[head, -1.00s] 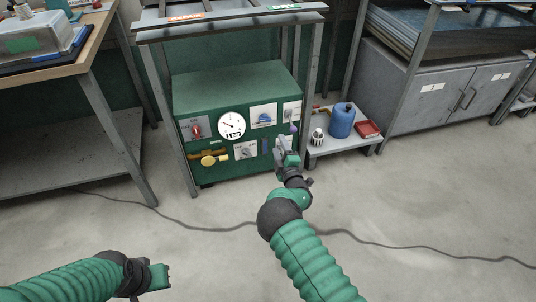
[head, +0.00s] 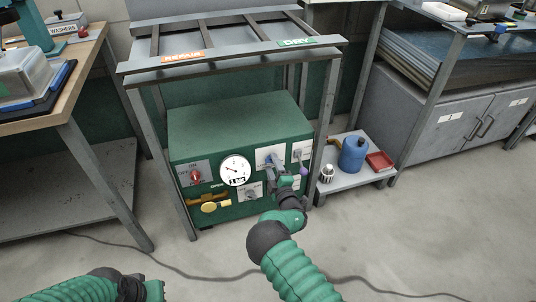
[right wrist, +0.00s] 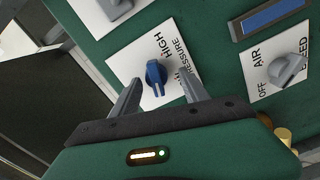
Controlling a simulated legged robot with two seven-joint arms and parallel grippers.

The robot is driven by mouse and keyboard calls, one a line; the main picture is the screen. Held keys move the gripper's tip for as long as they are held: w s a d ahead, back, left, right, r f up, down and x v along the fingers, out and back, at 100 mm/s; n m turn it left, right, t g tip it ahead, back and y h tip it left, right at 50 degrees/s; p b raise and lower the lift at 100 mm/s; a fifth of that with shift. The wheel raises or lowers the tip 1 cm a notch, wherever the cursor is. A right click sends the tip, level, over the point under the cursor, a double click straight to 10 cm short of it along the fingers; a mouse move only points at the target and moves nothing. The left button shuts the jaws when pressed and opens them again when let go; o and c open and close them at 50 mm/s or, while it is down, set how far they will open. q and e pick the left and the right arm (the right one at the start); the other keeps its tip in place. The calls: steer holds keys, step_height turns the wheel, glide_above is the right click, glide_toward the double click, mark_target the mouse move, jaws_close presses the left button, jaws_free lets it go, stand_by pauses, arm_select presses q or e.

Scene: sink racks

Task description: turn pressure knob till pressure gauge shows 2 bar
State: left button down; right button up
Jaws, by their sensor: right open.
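The blue pressure knob (right wrist: 156,77) sits on a white plate marked HIGH and PRESSURE in the right wrist view.
The green box (head: 235,125) also carries a red knob (head: 195,176), a yellow valve (head: 209,207) and a grey knob (right wrist: 288,70) marked AIR BLEED. A low shelf (head: 345,178) at the right holds a blue canister (head: 353,154) and a red tray (head: 379,161).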

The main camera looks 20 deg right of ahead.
steer(key=shift+w+r, duration=0.1)
steer(key=shift+r, duration=0.15)
steer(key=shift+f, duration=0.1)
jaws_close()
steer(key=shift+m, duration=0.3)
